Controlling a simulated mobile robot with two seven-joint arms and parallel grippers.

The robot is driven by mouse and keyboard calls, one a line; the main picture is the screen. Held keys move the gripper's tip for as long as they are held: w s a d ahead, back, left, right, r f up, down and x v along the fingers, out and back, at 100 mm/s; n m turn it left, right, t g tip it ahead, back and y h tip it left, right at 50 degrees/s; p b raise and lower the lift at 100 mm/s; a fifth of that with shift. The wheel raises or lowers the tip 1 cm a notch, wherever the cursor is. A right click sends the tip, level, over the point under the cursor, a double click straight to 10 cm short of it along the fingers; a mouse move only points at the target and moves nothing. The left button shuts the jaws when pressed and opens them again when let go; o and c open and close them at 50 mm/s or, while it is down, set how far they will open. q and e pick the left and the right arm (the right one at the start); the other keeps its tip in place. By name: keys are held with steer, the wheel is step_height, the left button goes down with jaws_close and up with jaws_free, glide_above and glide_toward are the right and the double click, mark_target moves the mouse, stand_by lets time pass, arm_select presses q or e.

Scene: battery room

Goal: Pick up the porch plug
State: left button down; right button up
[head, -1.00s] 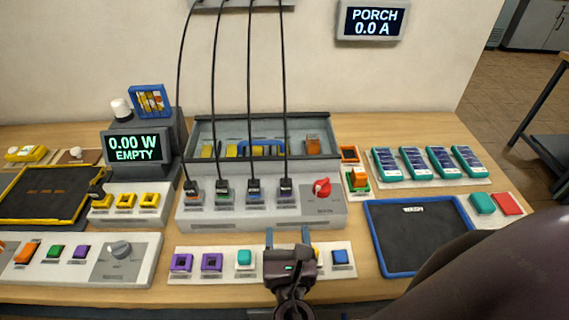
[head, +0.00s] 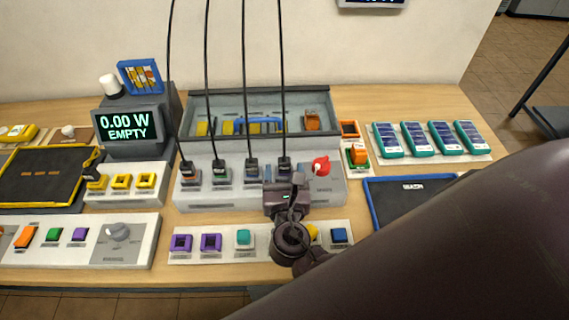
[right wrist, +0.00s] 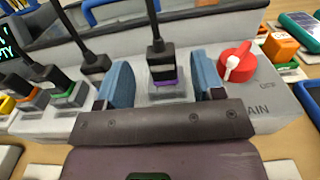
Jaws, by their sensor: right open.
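Several black plugs on cords stand in a row on a grey socket block (head: 210,197). Which one is the porch plug I cannot tell, as the labels are too small to read. The rightmost plug (head: 284,164) has a purple collar in the right wrist view (right wrist: 161,58) and stands upright in its socket. My right gripper (head: 287,184) is open just in front of it. In the right wrist view its blue fingers (right wrist: 163,80) stand on either side of this plug, apart from it. In the head view the fingers are mostly hidden. My left gripper is not in view.
A red knob (head: 321,166) sits right of the plugs. A grey tray (head: 300,97) stands behind, and the cords rise from the plugs. A meter (head: 128,125) reading "0.00 W EMPTY" stands left.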

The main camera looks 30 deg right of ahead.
mark_target(285, 166)
steer(key=shift+p+x, duration=0.3)
steer(key=shift+x, duration=1.7)
steer(key=shift+d+r, duration=0.1)
steer(key=shift+r, duration=0.05)
steer(key=shift+c, duration=0.2)
steer(key=c, duration=1)
